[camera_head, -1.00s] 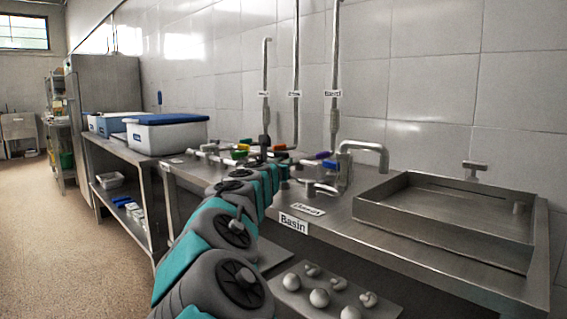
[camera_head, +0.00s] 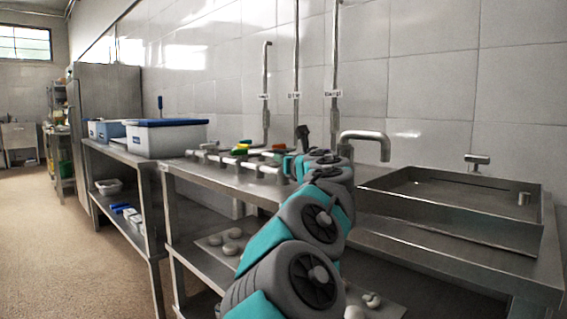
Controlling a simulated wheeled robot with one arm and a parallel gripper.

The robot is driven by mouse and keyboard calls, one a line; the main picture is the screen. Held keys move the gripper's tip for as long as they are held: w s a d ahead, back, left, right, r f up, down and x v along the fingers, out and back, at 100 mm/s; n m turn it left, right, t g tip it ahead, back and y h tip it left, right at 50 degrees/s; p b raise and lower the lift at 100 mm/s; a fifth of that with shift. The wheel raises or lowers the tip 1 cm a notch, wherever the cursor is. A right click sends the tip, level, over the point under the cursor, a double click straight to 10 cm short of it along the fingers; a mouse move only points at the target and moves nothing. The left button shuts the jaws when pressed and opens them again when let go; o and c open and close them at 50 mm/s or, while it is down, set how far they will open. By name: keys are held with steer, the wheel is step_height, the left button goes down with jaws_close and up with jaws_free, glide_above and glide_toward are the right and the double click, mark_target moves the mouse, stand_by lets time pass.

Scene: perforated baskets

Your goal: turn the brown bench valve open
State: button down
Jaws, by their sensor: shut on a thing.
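The bench valves stand in a row on the steel bench, with small coloured handles. An orange-brown handle (camera_head: 279,147) shows just left of my arm's end; I cannot tell whether it is the brown valve. My gripper (camera_head: 303,133) shows only as a dark upright piece above the far end of my arm, right of that handle. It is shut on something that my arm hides. The fingertips and the valves directly behind my arm are hidden.
A curved faucet (camera_head: 364,137) and a shallow steel basin (camera_head: 450,237) are to the right. Vertical pipes (camera_head: 334,70) rise along the wall. A blue-lidded box (camera_head: 166,138) stands at left.

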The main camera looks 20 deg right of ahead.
steer(key=shift+r+y, duration=0.15)
steer(key=shift+y, duration=0.15)
steer(key=c, duration=0.8)
jaws_free()
steer(key=shift+s+a+b, duration=0.15)
steer(key=shift+s+b, duration=0.3)
steer(key=shift+s, duration=3.45)
